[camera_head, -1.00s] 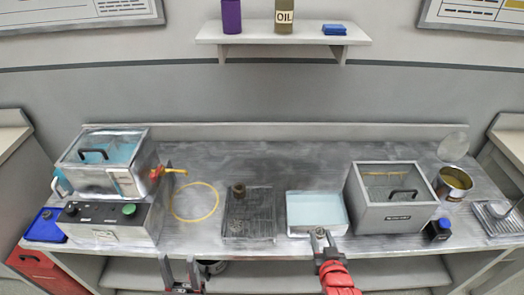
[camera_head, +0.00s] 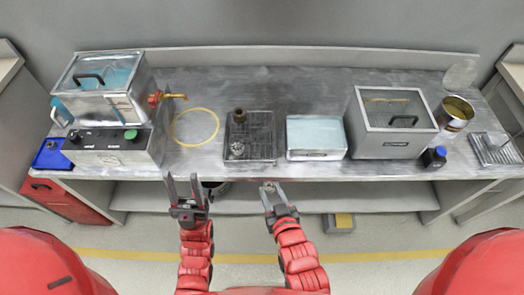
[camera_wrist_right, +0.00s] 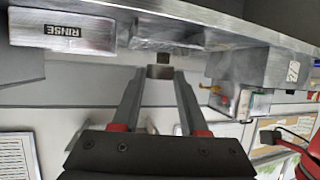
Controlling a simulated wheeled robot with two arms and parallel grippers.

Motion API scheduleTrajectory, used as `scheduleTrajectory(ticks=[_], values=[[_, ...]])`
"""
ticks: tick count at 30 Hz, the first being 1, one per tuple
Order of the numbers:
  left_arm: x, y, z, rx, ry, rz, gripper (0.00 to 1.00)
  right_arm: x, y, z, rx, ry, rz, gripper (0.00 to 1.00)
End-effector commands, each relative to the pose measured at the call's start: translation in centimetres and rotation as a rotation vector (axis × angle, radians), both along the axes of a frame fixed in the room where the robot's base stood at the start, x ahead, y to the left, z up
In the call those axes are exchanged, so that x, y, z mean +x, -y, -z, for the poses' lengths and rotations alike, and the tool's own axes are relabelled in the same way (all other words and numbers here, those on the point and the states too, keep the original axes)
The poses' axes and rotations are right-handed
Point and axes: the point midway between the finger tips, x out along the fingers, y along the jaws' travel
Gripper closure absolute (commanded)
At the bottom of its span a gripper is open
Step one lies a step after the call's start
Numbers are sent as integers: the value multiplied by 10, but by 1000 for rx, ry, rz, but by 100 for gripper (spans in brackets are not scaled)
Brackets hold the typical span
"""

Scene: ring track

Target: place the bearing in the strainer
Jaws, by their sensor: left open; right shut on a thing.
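My right gripper (camera_head: 269,189) is in front of the bench's front edge, below the gap between the wire rack and the blue tray. It is shut on a small grey piece (camera_wrist_right: 160,72), which looks like the bearing; its shape is hard to make out. My left gripper (camera_head: 186,191) is open and empty to its left, also in front of the bench. The wire rack (camera_head: 263,137) carries a brown round part (camera_head: 239,115) and a silver round part (camera_head: 237,149). I cannot tell for sure which object is the strainer; the rack is the most mesh-like.
A shallow tray (camera_head: 316,155) with pale blue content stands right of the rack, then the rinse tank (camera_head: 390,145). A machine (camera_head: 110,148) with a blue bath and a yellow hose loop (camera_head: 195,109) are at left. An open can (camera_head: 452,125) and blue-capped bottle (camera_head: 434,157) stand right.

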Motion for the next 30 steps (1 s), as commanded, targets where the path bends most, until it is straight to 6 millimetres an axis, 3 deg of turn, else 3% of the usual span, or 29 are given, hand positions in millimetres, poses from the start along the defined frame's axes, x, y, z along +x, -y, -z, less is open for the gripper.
scheduleTrajectory(ticks=[11, 18, 21, 24, 30], values=[[0, 0, 7, 0, 0, 0, 50, 7, -1, 2, 2, 3, 2, 100], [0, 0, 49, 0, 0, 0, 50, 60, -5, 13, 2, 9, 7, 100], [0, 0, 55, 0, 0, 0, 50, 86, -9, 11, 1, 7, 6, 100], [0, 0, 41, 0, 1, 0, 50, 112, -12, 7, 0, 2, 5, 100], [0, 0, 37, 0, 0, 0, 50, 138, -17, 12, -1, -1, 1, 100]])
